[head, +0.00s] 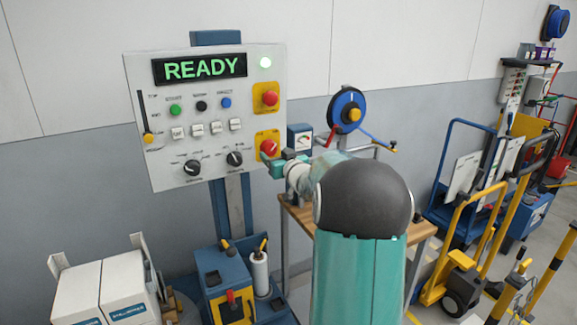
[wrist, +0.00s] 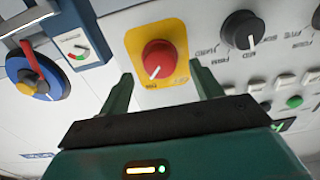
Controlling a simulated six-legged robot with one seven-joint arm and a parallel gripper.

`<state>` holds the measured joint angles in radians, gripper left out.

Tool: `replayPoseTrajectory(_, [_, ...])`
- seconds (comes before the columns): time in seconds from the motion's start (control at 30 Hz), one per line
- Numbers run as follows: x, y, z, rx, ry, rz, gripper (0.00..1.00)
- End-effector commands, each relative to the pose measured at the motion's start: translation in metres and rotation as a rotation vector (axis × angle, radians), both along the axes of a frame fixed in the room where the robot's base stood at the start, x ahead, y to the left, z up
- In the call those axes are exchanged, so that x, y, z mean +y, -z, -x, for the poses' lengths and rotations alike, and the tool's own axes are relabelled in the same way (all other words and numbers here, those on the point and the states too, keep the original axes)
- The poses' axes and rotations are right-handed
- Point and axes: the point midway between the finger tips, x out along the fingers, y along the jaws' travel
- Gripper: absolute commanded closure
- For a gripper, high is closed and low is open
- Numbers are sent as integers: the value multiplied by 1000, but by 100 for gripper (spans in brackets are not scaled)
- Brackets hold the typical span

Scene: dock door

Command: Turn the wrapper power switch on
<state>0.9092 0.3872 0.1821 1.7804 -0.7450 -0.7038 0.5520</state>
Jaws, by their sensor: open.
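The wrist view shows this red knob (wrist: 158,60) close up, with a white pointer line and an "ON" mark on the plate. My gripper (head: 273,166) is at the panel's lower right corner, just below the knob. In the wrist view my gripper (wrist: 160,82) is open and empty, its fingers spread to either side below the knob. I cannot tell whether they touch the panel.
A red mushroom button (head: 270,98) is above the knob. A black dial (head: 234,158) is close to its left and shows in the wrist view (wrist: 242,30). A gauge box (head: 301,138) and a blue reel (head: 347,110) stand to the right.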

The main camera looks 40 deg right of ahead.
Motion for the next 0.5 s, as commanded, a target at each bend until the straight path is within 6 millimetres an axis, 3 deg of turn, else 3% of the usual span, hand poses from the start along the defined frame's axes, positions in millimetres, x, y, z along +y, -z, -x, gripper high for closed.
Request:
replayPoseTrajectory(0.3, [19,-1,70,1,4,1,35])
replayPoseTrajectory(0.5, [27,0,95,0,3,-1,35])
